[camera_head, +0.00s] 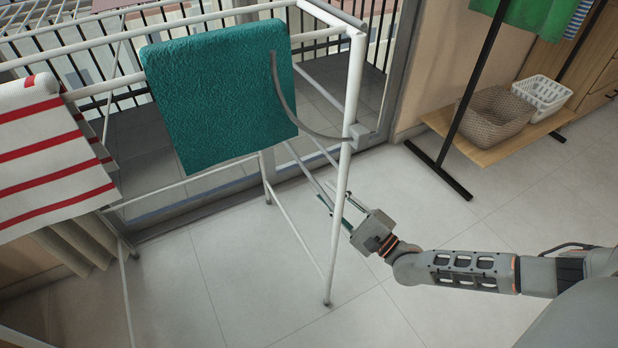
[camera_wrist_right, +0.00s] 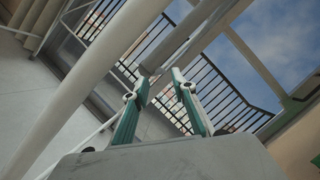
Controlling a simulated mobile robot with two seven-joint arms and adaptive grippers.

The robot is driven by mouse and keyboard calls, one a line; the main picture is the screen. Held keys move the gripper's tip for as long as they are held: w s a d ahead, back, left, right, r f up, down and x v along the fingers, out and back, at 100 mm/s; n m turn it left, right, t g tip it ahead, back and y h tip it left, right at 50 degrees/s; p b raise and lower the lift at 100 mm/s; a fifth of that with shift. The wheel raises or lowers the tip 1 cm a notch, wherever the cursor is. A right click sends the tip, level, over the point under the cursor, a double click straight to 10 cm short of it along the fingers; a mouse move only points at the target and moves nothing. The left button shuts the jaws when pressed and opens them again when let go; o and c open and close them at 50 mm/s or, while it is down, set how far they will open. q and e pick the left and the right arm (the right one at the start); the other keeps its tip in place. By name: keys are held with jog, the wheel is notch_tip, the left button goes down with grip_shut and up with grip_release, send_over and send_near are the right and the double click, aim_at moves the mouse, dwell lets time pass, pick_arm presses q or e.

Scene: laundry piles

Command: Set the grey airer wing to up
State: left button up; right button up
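The white-framed airer (camera_head: 343,190) stands in front of the balcony door. A thin grey bar (camera_head: 307,167), probably part of the grey wing, slopes down from behind the airer toward my right gripper (camera_head: 332,206). In the right wrist view a grey bar (camera_wrist_right: 190,38) runs to the space between the tips of my right gripper (camera_wrist_right: 160,82). The fingers are apart; whether they touch the bar I cannot tell. A curved grey strap (camera_head: 286,97) joins a grey block (camera_head: 358,134) on the white leg. My left gripper is out of view.
A teal towel (camera_head: 218,90) and a red-striped towel (camera_head: 45,155) hang on the airer. A black-legged rack (camera_head: 470,100) with a basket (camera_head: 494,116) and a white crate (camera_head: 543,93) stands at right. Floor around my right arm is clear.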

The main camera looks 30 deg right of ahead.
aim_at(319, 185)
jog(key=shift+b+x, duration=0.4)
jog(key=shift+x, duration=2.6)
grip_shut()
